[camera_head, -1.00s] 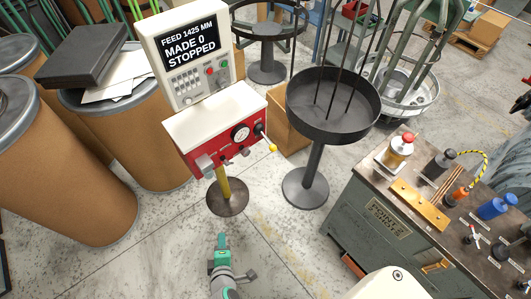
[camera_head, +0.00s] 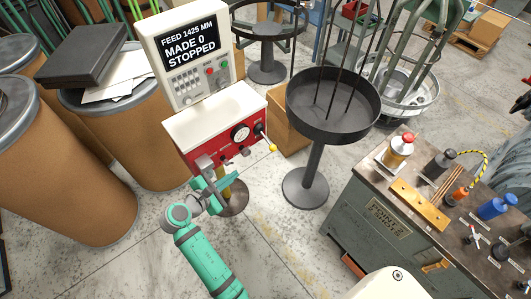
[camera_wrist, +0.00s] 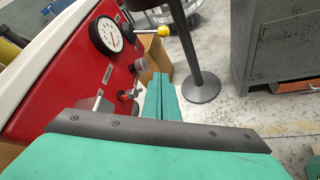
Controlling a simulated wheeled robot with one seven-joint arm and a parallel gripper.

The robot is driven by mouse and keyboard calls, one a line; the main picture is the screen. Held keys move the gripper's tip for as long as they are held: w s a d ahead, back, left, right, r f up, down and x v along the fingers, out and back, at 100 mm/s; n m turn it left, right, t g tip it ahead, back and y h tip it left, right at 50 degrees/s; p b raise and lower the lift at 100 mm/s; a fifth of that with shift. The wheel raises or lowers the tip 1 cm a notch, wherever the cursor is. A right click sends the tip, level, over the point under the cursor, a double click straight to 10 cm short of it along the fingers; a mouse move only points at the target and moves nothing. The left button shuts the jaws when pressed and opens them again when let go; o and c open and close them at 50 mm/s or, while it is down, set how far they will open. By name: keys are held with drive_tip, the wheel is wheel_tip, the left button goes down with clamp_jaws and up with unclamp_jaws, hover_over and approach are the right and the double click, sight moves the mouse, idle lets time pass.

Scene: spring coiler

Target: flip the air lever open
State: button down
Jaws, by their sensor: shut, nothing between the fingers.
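The red control panel (camera_head: 215,145) sits on the front of the white console. A lever with a yellow ball (camera_head: 273,149) sticks out to the right beside the round gauge (camera_head: 240,132). In the wrist view the yellow ball (camera_wrist: 163,31) ends a dark rod pointing right, near the gauge (camera_wrist: 106,35). My gripper (camera_head: 236,177) is below the panel, lower left of the yellow ball and apart from it. In the wrist view its green fingers (camera_wrist: 160,76) are shut and empty, below the lever and right of the panel's lower fittings.
Small fittings (camera_wrist: 126,95) stick out of the panel close to my fingers. A round black tray on a stand (camera_head: 330,115) is right of the console. Brown drums (camera_head: 60,170) stand left. A workbench (camera_head: 375,215) is at the right. A cardboard box (camera_head: 290,120) is behind the lever.

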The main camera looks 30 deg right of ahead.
sight(269, 143)
drive_tip(key=x, duration=2)
drive_tip(key=r, duration=0.1)
drive_tip(key=s+r, duration=0.1)
drive_tip(key=d+r, duration=0.1)
drive_tip(key=shift+s+r, duration=0.2)
drive_tip(key=shift+s, duration=0.2)
drive_tip(key=shift+r, duration=0.1)
